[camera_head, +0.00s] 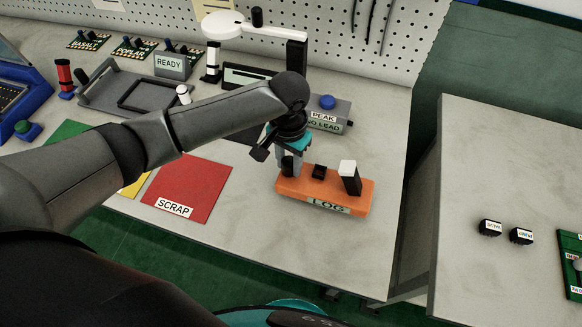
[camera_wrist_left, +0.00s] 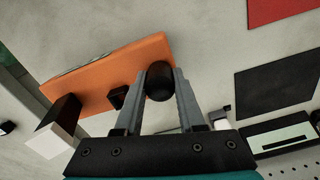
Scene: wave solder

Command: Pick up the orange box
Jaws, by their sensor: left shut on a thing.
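The orange box (camera_head: 325,190), labelled LOG, sits near the front edge of the grey bench, at the right. On its top are a small black piece (camera_head: 319,172), a black block with a white top (camera_head: 349,175) and a round black knob (camera_wrist_left: 159,82) at its left end. My left gripper (camera_head: 288,166) points down over that left end, its fingers shut on the knob. In the left wrist view the fingers (camera_wrist_left: 160,84) flank the knob, and the orange box (camera_wrist_left: 100,75) lies beyond them. I cannot tell any gap under the box. My right gripper is not in view.
A red SCRAP mat (camera_head: 188,185) lies left of the box. A grey PEAK / NO LEAD unit (camera_head: 330,113) with a blue button stands behind it. A READY box (camera_head: 172,66) and grey tray (camera_head: 100,92) are farther back. A second table (camera_head: 500,170) stands right, across a gap.

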